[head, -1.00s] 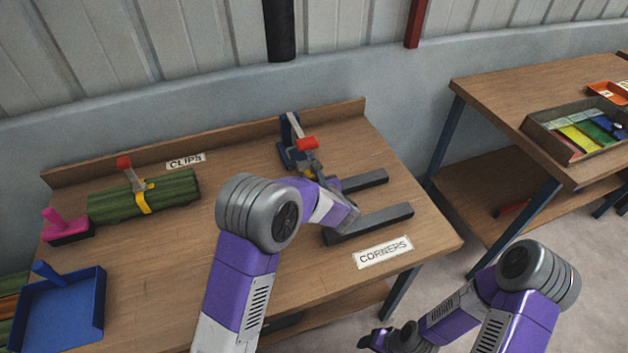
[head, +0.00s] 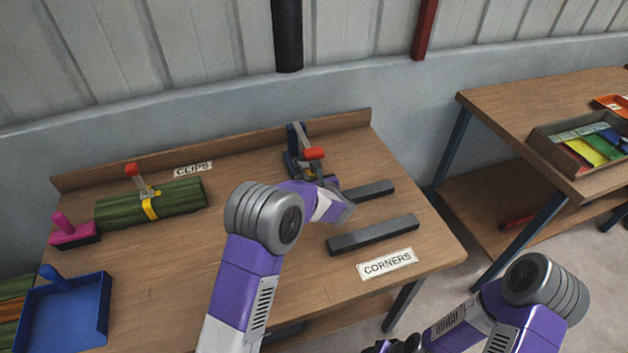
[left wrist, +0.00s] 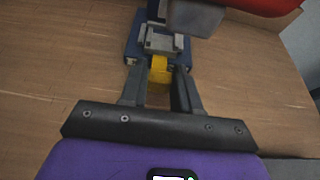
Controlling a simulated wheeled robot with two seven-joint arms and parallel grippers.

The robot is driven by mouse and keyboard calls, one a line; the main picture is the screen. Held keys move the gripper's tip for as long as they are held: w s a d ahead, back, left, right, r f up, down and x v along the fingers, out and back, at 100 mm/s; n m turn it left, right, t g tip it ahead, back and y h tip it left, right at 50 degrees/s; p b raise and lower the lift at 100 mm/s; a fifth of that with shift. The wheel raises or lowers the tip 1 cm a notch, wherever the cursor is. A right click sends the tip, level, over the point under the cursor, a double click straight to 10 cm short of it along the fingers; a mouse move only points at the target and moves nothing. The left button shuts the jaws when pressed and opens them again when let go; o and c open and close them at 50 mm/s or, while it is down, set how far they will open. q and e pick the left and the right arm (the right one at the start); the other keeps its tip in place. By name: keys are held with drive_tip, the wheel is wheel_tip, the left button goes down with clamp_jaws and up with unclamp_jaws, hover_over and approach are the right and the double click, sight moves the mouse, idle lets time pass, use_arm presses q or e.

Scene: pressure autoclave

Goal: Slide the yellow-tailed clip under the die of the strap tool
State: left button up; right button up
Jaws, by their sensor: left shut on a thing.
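The strap tool (head: 297,140) stands at the back of the bench, with a blue base, grey metal lever and red handle (head: 314,153). In the left wrist view its blue base (left wrist: 133,50) and grey metal block (left wrist: 163,40) lie straight ahead of my left gripper (left wrist: 158,76). The gripper is shut on the clip's yellow tail (left wrist: 159,68). The tail reaches up to the tool's grey block; the clip's front end is hidden, so I cannot tell how far under the die it is. My right gripper (head: 384,347) is cut off at the bottom edge.
A green bundle (head: 178,200) with a yellow strap, a pink stamp-like block (head: 72,232) and a blue tray (head: 37,325) are at left. The bench middle is clear.

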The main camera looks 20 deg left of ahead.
use_arm(q)
drive_tip(key=shift+w+a, duration=0.65)
drive_tip(key=shift+w, duration=0.3)
drive_tip(key=o, duration=1.1)
drive_tip(key=p+v, duration=0.1)
drive_tip(key=v, duration=0.6)
drive_tip(key=shift+w, duration=0.1)
drive_tip(key=shift+s+d, duration=0.2)
drive_tip(key=shift+s, duration=0.1)
